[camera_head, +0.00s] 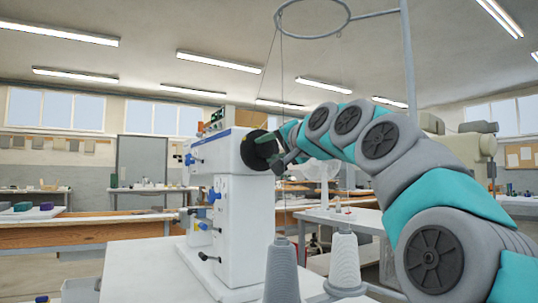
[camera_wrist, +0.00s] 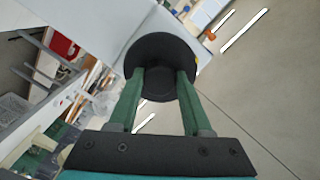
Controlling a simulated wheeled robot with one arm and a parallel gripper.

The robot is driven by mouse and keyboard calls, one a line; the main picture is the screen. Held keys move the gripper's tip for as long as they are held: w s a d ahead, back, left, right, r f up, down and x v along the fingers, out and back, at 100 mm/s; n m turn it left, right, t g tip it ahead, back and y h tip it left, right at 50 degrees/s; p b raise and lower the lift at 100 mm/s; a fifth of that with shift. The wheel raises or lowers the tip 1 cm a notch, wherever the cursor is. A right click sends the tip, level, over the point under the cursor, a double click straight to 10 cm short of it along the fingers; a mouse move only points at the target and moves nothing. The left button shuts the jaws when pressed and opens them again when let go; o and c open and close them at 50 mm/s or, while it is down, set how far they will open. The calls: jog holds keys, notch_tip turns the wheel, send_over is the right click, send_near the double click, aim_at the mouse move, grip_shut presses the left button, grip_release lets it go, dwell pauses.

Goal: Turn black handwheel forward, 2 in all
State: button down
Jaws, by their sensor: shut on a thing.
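In the wrist view the handwheel (camera_wrist: 160,54) shows as a black disc with a smaller round hub in front. My gripper (camera_head: 279,160) reaches the handwheel from the right. In the wrist view its two green fingers (camera_wrist: 160,82) stand on either side of the hub, shut on it. The hub is partly hidden behind the fingertips. I cannot tell the wheel's turn angle.
Two grey thread cones (camera_head: 282,272) and (camera_head: 345,262) stand at the front, below my arm. A thread stand with a ring (camera_head: 312,36) rises above the machine. Blue and black knobs (camera_head: 210,195) stick out on the press's left side. Workbenches (camera_head: 85,233) stand behind.

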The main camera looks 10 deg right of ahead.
jog(key=n, duration=0.1)
jog(key=n+b, duration=0.1)
jog(key=n, duration=0.2)
jog(key=shift+w+f+b, duration=0.1)
jog(key=shift+f+b, duration=0.2)
jog(key=shift+b, duration=0.1)
jog(key=shift+r+n+b, duration=0.1)
jog(key=shift+n+b, duration=0.25)
jog(key=shift+n, duration=0.75)
jog(key=shift+n+b, duration=0.35)
jog(key=shift+n, duration=0.55)
jog(key=n+b, duration=0.2)
jog(key=n, duration=0.4)
jog(key=shift+d, duration=0.1)
jog(key=shift+n+t+b, duration=0.3)
jog(key=shift+n, duration=1.1)
jog(key=shift+r, duration=0.1)
jog(key=shift+c, duration=1.7)
grip_release()
